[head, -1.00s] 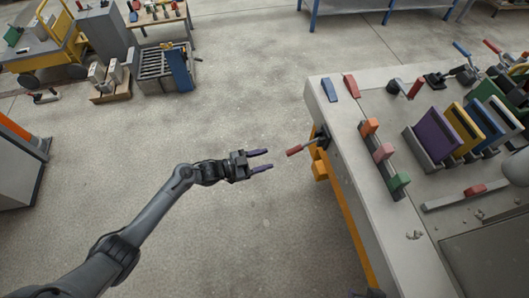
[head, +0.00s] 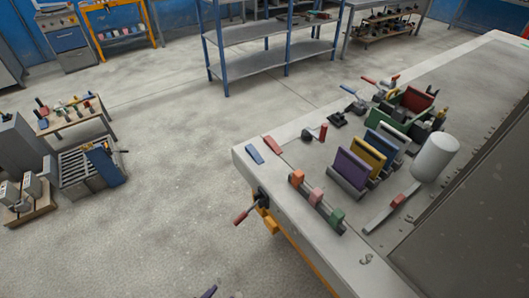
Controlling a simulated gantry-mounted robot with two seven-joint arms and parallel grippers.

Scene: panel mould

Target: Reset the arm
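Only a purple fingertip (head: 208,292) shows at the bottom edge of the head view, over the bare floor. It seems to belong to my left gripper, and the rest of that gripper and its arm are out of frame. Whether its fingers are open or shut is not visible. My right gripper is not in view. The fingertip is apart from the grey mould table (head: 385,280), left of and below its near-left corner.
A red-handled clamp (head: 245,213) juts from the table's left side. On the table stand orange, pink and green blocks (head: 316,198), upright coloured panels (head: 365,160) and a white cylinder (head: 436,157). A blue shelf rack (head: 262,62) stands behind.

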